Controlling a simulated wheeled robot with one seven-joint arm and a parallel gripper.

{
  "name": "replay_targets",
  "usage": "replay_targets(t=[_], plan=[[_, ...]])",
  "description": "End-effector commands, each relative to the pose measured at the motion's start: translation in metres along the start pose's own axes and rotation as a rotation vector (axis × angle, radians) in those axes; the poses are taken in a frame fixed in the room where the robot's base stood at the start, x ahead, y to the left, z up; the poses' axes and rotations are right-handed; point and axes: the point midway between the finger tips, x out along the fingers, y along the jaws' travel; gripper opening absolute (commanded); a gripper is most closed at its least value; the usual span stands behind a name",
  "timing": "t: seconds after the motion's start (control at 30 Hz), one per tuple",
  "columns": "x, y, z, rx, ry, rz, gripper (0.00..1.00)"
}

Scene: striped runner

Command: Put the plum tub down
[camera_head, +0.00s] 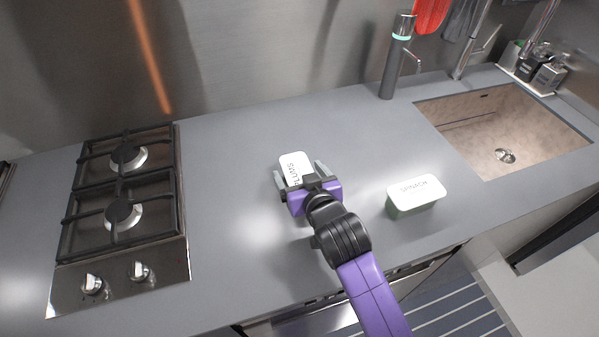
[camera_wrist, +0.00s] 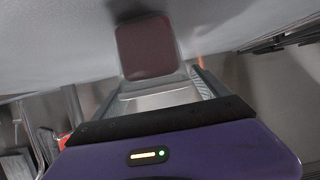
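The plum tub (camera_head: 294,162) has a white lid with dark lettering. In the head view it is over the counter between the hob and the spinach tub, its near end hidden by my gripper. My gripper (camera_head: 300,176) has one finger on each long side of it, shut on the tub. In the wrist view, a dark plum-coloured face of the tub (camera_wrist: 147,50) shows by the fingertips (camera_wrist: 157,78), with the grey counter (camera_wrist: 60,45) close by. I cannot tell whether its base touches the counter (camera_head: 240,225).
The spinach tub (camera_head: 416,192) with a white lid stands to the right. A gas hob (camera_head: 122,250) is at the left and a sink (camera_head: 505,130) at the right. A tall dark cylinder (camera_head: 392,72) stands at the back. The counter around the plum tub is clear.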

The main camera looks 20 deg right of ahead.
Motion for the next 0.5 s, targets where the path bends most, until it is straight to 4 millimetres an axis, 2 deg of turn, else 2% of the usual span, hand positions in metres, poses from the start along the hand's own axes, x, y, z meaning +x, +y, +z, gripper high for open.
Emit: replay_targets(t=[0.37,0.5], plan=[[-0.002,0.0,-0.005,0.0,0.001,0.0,0.85],[-0.018,0.0,-0.001,-0.002,0.0,-0.001,0.85]])
